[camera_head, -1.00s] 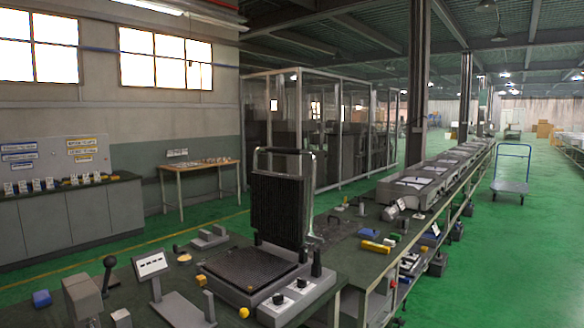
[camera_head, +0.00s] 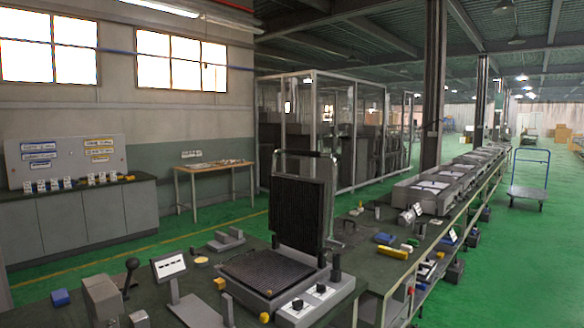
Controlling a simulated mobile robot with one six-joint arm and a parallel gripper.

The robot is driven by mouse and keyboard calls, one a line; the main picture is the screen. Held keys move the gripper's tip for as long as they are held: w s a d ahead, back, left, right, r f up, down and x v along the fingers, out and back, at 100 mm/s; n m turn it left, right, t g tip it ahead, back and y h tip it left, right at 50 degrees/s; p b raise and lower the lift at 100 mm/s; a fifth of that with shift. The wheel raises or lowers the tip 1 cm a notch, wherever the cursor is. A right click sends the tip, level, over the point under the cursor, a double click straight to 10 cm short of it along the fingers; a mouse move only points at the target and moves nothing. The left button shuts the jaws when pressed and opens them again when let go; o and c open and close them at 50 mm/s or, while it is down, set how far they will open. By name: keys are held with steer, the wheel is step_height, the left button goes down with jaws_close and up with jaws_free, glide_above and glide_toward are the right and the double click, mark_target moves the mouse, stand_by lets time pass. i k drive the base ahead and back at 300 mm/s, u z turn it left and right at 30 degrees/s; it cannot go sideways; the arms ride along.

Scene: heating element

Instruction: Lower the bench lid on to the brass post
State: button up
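The bench lid (camera_head: 297,215) is a black ribbed plate standing raised, nearly upright, at the back of a grey heating unit. A metal bar handle (camera_head: 305,153) runs along its top edge. The unit's lower plate (camera_head: 266,271) is dark, ribbed and uncovered. I cannot make out a brass post for certain; a small orange-yellow piece (camera_head: 220,284) sits at the plate's left side and a yellow knob (camera_head: 264,317) at its front. A dark upright grip (camera_head: 336,268) stands at the unit's right. My gripper is not in view.
The unit's front has two black knobs (camera_head: 297,304). A tilted white panel on a stand (camera_head: 170,266), a black-knobbed lever (camera_head: 131,270) and a blue block (camera_head: 60,297) are to the left. Yellow (camera_head: 392,252) and blue (camera_head: 384,238) pieces lie right.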

mark_target(301, 214)
steer(key=i, duration=1.65)
steer(key=z, duration=0.05)
